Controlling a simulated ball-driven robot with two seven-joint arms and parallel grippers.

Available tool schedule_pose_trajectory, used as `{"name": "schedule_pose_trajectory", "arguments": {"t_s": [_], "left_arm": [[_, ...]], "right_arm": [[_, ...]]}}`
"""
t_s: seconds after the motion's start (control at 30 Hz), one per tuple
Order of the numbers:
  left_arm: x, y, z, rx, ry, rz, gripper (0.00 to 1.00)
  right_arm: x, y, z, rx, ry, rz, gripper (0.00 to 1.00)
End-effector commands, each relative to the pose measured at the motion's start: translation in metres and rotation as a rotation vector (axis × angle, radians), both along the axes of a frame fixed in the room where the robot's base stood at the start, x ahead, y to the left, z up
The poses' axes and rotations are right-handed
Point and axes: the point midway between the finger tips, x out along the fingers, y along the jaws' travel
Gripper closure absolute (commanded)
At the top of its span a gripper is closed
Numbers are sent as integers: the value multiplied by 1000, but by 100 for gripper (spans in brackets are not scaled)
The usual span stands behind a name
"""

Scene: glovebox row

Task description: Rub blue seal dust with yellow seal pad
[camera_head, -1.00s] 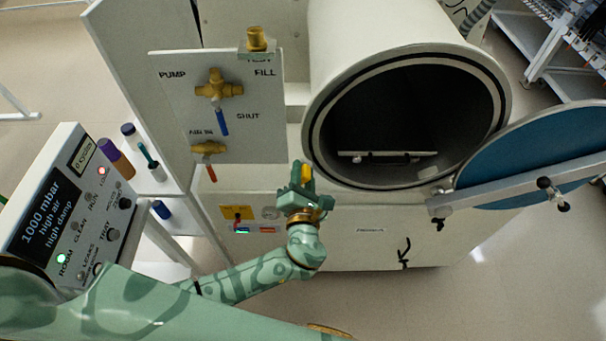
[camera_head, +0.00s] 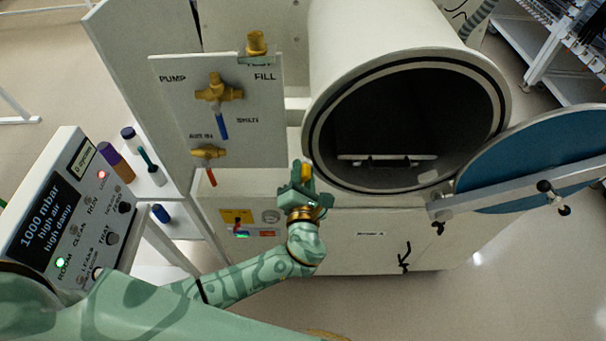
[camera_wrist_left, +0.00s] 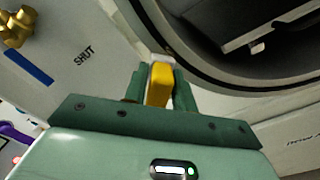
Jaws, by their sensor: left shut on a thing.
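My left gripper (camera_head: 303,176) is shut on the yellow seal pad (camera_head: 306,171), at the lower left edge of the round chamber opening. In the left wrist view the yellow pad (camera_wrist_left: 159,83) stands between the green fingers (camera_wrist_left: 160,88), close to the chamber's rim. I cannot tell whether the pad touches the rim. A dark seal ring (camera_head: 318,107) runs around the opening (camera_head: 400,130). I cannot make out any blue dust on the visible seal; the part by the pad is partly hidden by the gripper. My right gripper does not show.
The blue-faced round door (camera_head: 530,160) stands open to the right, with a metal bar across it. A valve panel (camera_head: 262,130) with brass valves is left of the opening. A control box (camera_head: 60,215) and several bottles (camera_head: 115,160) stand at the far left.

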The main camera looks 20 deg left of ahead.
Motion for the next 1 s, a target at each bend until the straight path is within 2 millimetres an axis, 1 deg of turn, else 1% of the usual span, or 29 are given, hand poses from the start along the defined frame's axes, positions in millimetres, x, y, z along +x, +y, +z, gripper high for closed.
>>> {"name": "schedule_pose_trajectory", "arguments": {"t_s": [0.43, 0.53, 0.83, 1.0], "left_arm": [[9, 3, 0, -1, 0, 0, 92], [9, 1, 0, -1, 0, 0, 92], [15, -28, -1, -2, -1, 0, 92], [18, -37, 0, -1, -1, -1, 92]], "right_arm": [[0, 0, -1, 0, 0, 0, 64], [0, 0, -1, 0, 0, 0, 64], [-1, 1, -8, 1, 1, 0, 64], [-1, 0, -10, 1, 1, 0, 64]]}}
